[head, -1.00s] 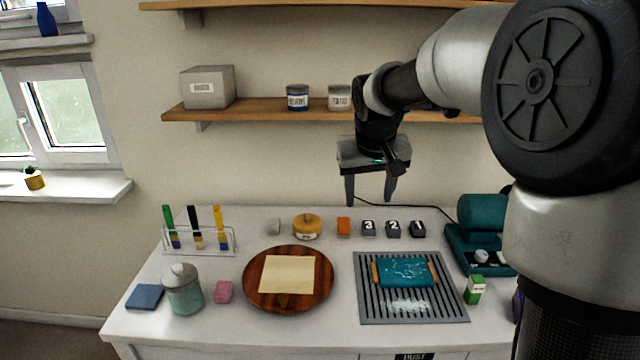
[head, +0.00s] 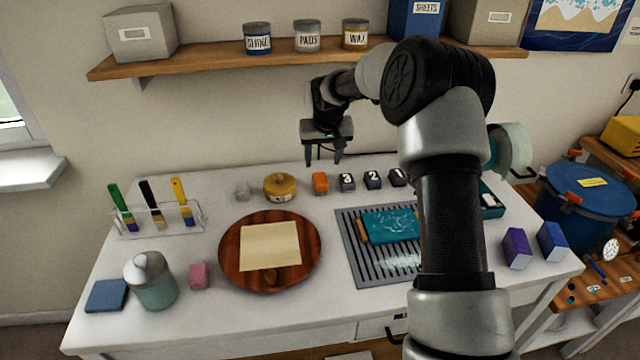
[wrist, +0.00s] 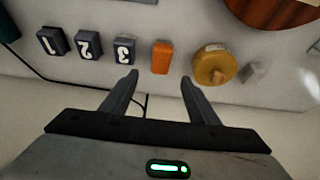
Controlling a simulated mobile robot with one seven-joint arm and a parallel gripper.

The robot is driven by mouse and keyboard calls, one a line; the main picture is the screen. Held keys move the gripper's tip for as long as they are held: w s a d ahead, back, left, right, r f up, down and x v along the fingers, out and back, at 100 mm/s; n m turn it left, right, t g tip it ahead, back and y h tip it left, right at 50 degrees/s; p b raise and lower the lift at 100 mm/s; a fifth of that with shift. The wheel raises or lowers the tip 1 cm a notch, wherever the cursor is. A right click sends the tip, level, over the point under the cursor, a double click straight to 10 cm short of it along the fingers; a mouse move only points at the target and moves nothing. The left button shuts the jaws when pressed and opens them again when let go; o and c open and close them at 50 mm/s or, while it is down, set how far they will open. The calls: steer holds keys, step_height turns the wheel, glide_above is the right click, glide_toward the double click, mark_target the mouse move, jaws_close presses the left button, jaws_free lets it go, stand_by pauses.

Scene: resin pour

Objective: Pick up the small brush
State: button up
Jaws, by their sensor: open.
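Three brushes stand bristles down in a clear rack (head: 134,232) at the left of the white table. They are a green-handled brush (head: 116,194), a black-handled brush (head: 148,193) and a yellow-handled brush (head: 179,190). I cannot tell from their looks which is the small one. My gripper (head: 323,160) is open and empty, pointing down above the back of the table, well to the right of the rack. In the wrist view, my gripper (wrist: 159,80) has its fingers apart with nothing between them. No brush shows in the wrist view.
A yellow round tin (head: 281,187), an orange block (head: 320,183) and numbered blocks (head: 347,183) line the table's back. A wooden plate (head: 230,255) holds a cream sheet. A lidded jar (head: 152,284) stands before the rack. A shelf (head: 220,72) runs above.

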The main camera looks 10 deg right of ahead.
glide_above(320, 179)
steer(key=s, duration=0.2)
steer(key=f, duration=0.4)
steer(key=shift+w+d+f, duration=0.1)
steer(key=shift+w+f, duration=0.05)
steer(key=shift+w, duration=0.1)
steer(key=shift+s+p+x, duration=0.15)
steer(key=shift+x, duration=1.2)
steer(key=shift+s+p+x, duration=0.15)
steer(key=shift+s+x, duration=0.05)
steer(key=shift+x, duration=1.1)
steer(key=shift+f, duration=0.1)
steer(key=c, duration=1.1)
step_height(320, 179, up, 10)
steer(key=shift+r, duration=0.1)
steer(key=shift+c, duration=0.2)
steer(key=o, duration=0.5)
steer(key=c, duration=0.4)
steer(key=shift+s, duration=0.1)
